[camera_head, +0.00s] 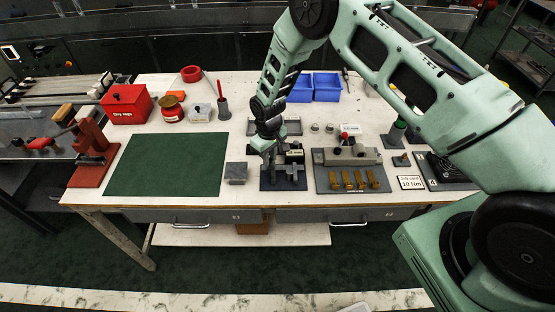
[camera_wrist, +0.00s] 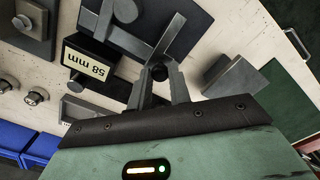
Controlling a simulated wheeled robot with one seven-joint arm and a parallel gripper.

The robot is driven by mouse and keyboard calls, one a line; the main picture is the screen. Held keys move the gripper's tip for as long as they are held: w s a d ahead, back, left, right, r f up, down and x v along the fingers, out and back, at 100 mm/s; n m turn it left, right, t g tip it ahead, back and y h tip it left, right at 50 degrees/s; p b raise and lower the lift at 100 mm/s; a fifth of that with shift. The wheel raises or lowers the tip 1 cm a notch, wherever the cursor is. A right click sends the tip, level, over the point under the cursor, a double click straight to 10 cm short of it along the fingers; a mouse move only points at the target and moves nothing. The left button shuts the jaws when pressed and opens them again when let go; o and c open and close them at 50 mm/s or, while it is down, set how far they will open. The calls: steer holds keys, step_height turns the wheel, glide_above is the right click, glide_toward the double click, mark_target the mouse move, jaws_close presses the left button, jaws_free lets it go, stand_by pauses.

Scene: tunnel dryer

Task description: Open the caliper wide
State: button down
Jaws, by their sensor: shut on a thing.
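The caliper (camera_head: 291,170) is a grey metal tool lying on a dark plate (camera_head: 268,185) at the front middle of the table. In the wrist view its beam (camera_wrist: 130,40) runs across the plate, with one upright grey jaw (camera_wrist: 172,34) near my fingers and another (camera_wrist: 104,18) farther left, apart from it. My gripper (camera_wrist: 159,75) points down at the near end, and it also shows in the head view (camera_head: 268,155). Its two fingers are shut on a small dark round knob (camera_wrist: 159,72) of the caliper. The fingers partly hide the slider.
A black block labelled 58 mm (camera_wrist: 88,62) stands close beside my fingers. A grey block (camera_head: 236,172) is left of the plate, then a green mat (camera_head: 165,165) with free room. A grey fixture with brass pieces (camera_head: 352,180) stands right. Blue bins (camera_head: 326,87) are behind.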

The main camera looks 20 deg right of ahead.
steer(key=shift+a, duration=0.1)
steer(key=c, duration=1.3)
jaws_free()
steer(key=shift+r, duration=0.1)
step_height(320, 180, up, 17)
steer(key=b, duration=0.4)
steer(key=shift+r, duration=0.15)
